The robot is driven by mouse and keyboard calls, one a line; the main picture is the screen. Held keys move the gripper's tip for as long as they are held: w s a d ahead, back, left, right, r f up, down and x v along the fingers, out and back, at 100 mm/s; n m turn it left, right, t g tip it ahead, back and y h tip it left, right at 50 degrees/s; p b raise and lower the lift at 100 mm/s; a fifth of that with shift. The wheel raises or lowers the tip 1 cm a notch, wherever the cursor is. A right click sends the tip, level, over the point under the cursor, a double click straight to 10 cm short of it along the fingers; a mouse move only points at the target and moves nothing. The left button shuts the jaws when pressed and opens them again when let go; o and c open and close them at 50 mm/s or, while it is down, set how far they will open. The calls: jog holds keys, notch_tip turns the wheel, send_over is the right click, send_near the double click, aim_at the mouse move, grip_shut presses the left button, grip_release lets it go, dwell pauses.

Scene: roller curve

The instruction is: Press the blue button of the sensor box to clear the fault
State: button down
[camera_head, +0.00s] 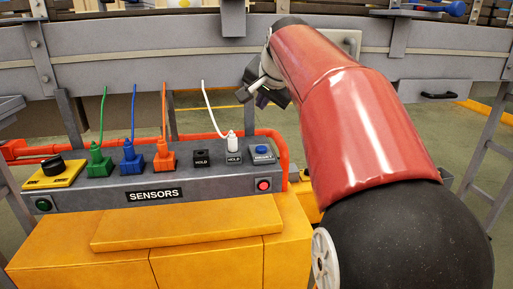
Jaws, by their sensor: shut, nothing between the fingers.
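The grey sensor box (150,194), labelled SENSORS, stands on a yellow cabinet. Its blue button (262,150) is on the top face at the right end, beside a white plug (233,143). A red round light or button (263,185) is on the front face below it. My gripper (264,98) is above and behind the blue button in the picture, apart from it. It is shut and empty. My red arm hides part of the gripper and the area to its right.
Green (99,161), blue (132,158) and orange (164,156) plugs with upright cables stand on the box. A black knob (53,166) on a yellow plate is at left. An orange pipe (285,150) bends around the box's right end. A grey conveyor rail (150,52) runs behind.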

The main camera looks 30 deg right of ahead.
aim_at(262, 149)
jog(key=shift+f, duration=0.15)
notch_tip(262, 149, down, 8)
jog(key=b, duration=0.7)
jog(key=shift+f+b, duration=0.25)
jog(key=shift+b, duration=0.1)
dwell(1.6)
jog(key=shift+f+b, duration=0.3)
jog(key=shift+f, duration=0.15)
jog(key=shift+f+b, duration=0.35)
jog(key=shift+f, duration=0.15)
dwell(0.5)
jog(key=shift+r+p, duration=0.8)
jog(key=shift+r, duration=0.1)
jog(key=shift+r, duration=0.15)
